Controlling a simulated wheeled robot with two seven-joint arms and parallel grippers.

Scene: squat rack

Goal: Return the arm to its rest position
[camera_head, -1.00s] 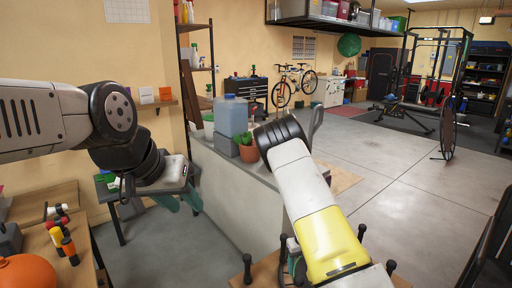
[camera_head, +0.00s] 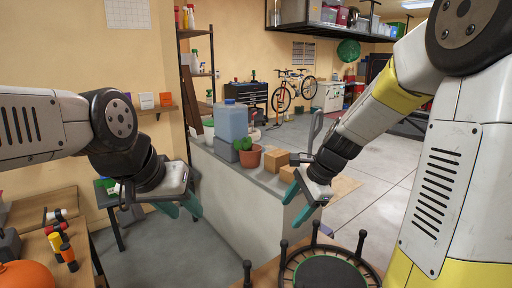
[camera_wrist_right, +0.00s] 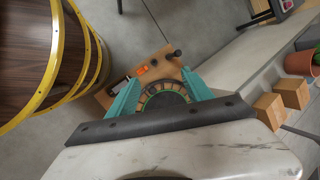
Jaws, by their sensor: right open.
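My right gripper (camera_head: 291,214) hangs from the right arm in the middle of the head view, in front of the low grey wall. Its two teal fingers are apart with nothing between them, and the right wrist view shows them spread too (camera_wrist_right: 160,80). My left gripper (camera_head: 181,209) points down at the left of the head view, over the floor gap between the wooden bench and the wall. Its teal fingers look apart and empty.
The low wall (camera_head: 240,202) bears a blue container (camera_head: 231,122), a potted cactus (camera_head: 249,157) and small cardboard boxes (camera_head: 277,159). A round dark tray with posts (camera_head: 328,270) stands below the right gripper. A wooden bench (camera_head: 45,205) with tools is at left.

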